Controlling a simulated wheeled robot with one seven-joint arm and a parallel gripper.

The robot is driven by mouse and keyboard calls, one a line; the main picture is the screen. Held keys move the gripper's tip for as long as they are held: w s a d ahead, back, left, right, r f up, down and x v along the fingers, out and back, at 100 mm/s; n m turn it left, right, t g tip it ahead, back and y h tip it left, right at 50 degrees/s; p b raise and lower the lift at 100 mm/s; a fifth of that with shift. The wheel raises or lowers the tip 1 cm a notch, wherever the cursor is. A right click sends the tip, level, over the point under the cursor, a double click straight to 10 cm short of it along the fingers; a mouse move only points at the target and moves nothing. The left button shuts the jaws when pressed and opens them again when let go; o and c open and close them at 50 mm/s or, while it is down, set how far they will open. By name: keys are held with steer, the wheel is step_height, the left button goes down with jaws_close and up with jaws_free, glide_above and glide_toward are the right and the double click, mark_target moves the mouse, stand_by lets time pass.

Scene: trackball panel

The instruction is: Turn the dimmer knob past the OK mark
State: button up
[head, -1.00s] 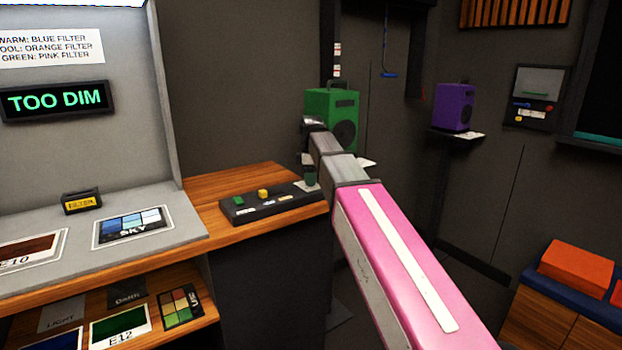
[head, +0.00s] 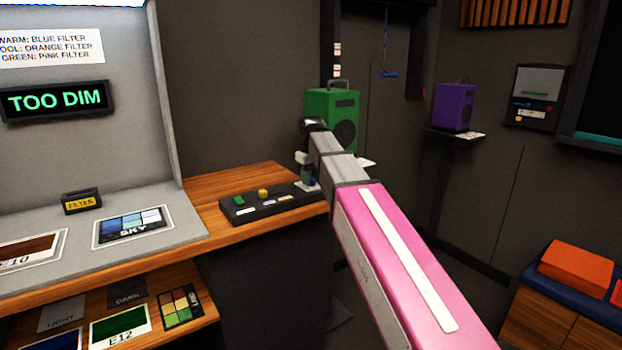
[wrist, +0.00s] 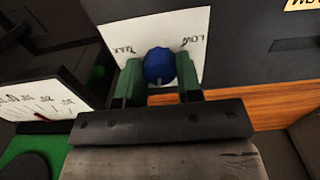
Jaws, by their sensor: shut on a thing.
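The dimmer knob (wrist: 159,65) is a round blue knob on a white plate (wrist: 150,28) in the wrist view. Dark letters on the plate read like MAX on the left and LOW on the right; no OK mark is readable there. My gripper (wrist: 160,76) has its two green fingers on either side of the knob, shut on it. The display (head: 55,101) reads TOO DIM.
A green button (head: 239,201) and a yellow button (head: 263,193) stand on the panel left of my gripper. A green speaker (head: 333,105) stands behind my arm.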

steer(key=m, duration=0.5)
steer(key=shift+m, duration=0.3)
steer(key=m, duration=0.5)
steer(key=shift+m, duration=0.4)
steer(key=o, duration=0.9)
steer(key=shift+o, duration=0.2)
steer(key=shift+r, duration=0.1)
step_height(320, 180, up, 11)
steer(key=shift+f, duration=0.2)
